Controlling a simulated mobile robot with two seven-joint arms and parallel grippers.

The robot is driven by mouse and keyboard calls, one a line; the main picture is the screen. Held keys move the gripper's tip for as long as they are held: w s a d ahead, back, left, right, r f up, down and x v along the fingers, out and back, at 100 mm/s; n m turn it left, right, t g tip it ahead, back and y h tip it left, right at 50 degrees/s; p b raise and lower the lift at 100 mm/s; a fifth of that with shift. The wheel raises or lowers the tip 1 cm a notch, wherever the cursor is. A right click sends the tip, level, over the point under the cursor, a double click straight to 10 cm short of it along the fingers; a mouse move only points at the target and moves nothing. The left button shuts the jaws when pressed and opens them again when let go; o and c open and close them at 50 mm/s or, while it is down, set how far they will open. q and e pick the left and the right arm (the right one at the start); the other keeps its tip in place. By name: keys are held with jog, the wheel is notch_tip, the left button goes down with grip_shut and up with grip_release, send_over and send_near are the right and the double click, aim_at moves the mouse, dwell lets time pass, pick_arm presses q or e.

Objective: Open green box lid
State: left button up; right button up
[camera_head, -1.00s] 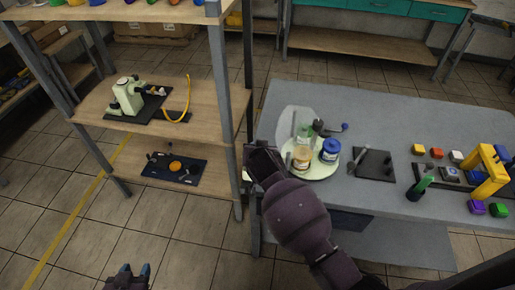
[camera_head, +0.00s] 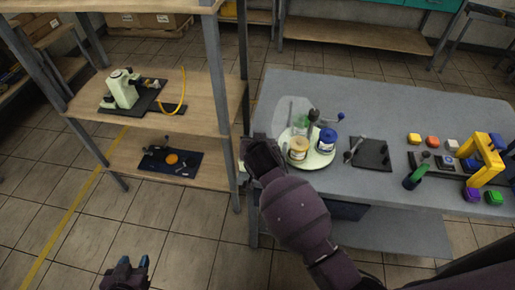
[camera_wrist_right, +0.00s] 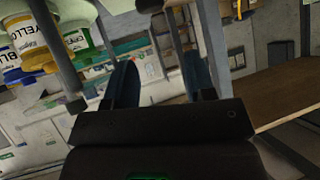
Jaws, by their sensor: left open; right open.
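A green labelled jar (camera_head: 300,122) is partly hidden behind the yellow jar (camera_head: 298,150) on a pale round plate (camera_head: 321,161). It also shows at the upper left of the right wrist view (camera_wrist_right: 77,38). A small green block (camera_head: 494,197) sits at the table's right front; I cannot tell whether it has a lid. My right gripper (camera_head: 257,150) is left of the plate, apart from the jars; in its wrist view (camera_wrist_right: 160,80) its fingers are open with nothing between them. My left gripper (camera_head: 128,268) is open and empty over the floor at lower left.
A blue jar (camera_head: 327,141) stands on the plate beside a blue-knobbed lever (camera_head: 340,117). A dark pad (camera_head: 372,155), a yellow frame (camera_head: 487,160) and small coloured blocks lie farther right on the grey table (camera_head: 390,105). A shelf post (camera_head: 225,125) stands close left of my right gripper.

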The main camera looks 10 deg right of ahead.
jog(key=v, duration=0.8)
dwell(0.4)
